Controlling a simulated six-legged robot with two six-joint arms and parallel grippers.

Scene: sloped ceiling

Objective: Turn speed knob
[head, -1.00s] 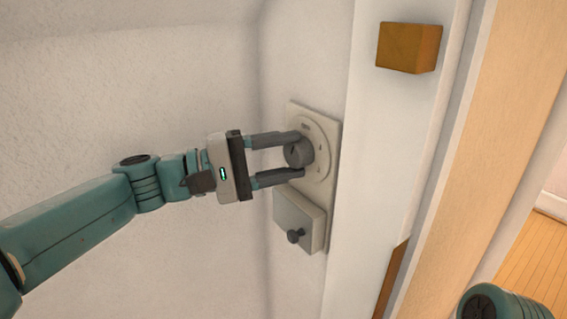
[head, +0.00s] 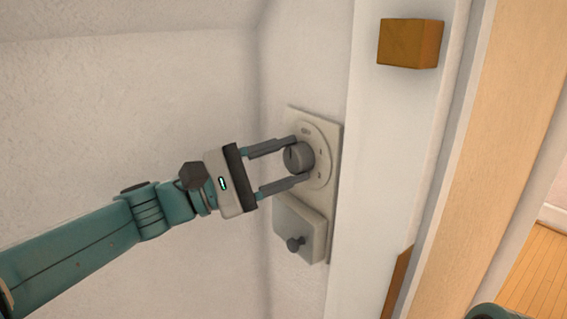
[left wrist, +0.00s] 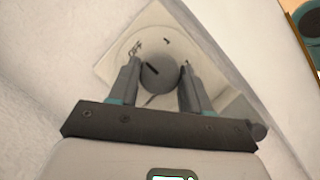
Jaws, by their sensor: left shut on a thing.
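The speed knob (head: 298,158) is a round grey knob with a dark pointer mark, on a pale dial plate (head: 326,134) on the wall. My left gripper (head: 299,160) has its two fingers on either side of the knob and is shut on it, rolled at a tilt. In the left wrist view the knob (left wrist: 162,75) sits between the fingertips, its dark mark pointing to the upper left. Printed marks show on the dial around it, partly hidden by the fingers. My right gripper is not in view.
A pale box with a small dark knob (head: 295,244) is right below the dial plate. A white post or frame (head: 385,140) stands close on the right, with an orange-brown block (head: 410,43) on it. The wall left of the dial is bare.

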